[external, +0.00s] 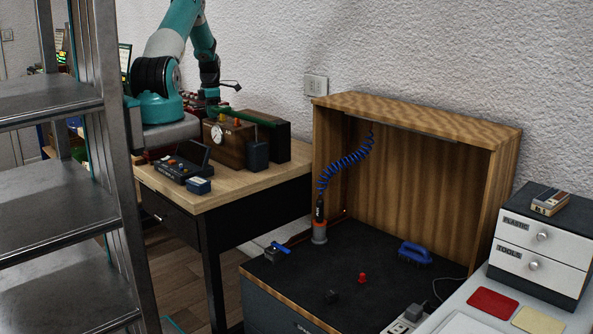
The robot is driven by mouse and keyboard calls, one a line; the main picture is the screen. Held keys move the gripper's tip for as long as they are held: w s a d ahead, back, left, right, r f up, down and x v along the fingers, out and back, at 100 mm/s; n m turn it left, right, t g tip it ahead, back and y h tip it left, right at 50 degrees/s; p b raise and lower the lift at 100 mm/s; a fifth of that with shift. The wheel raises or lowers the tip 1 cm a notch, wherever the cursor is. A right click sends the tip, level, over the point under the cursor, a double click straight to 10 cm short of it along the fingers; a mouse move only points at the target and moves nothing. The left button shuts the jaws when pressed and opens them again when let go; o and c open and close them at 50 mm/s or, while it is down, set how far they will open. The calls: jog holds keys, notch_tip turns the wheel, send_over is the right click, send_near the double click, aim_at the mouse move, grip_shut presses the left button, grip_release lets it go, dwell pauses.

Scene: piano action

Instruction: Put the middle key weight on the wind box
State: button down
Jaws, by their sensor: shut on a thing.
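The wind box is most likely the brown wooden box (226,156) with a round white gauge on its front, standing on the wooden desk. My gripper (213,105) is at the left end of its top, pointing down. It is small and dark here. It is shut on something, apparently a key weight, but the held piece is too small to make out. I cannot tell whether either is a key weight, or which weight is the middle one.
A dark device with a raised screen (182,168) and a small blue box (199,186) stand on the desk (245,185) in front of the box. A dark block (257,155) and a green-topped black case (278,140) stand at its right. Metal shelving (115,180) fills the left.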

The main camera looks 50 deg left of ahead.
jog(key=shift+f, duration=0.2)
jog(key=c, duration=1.2)
grip_release()
jog(key=shift+r, duration=0.1)
notch_tip(320, 180, up, 12)
jog(key=b, duration=0.2)
jog(key=shift+r+b, duration=0.2)
jog(key=shift+b, duration=0.2)
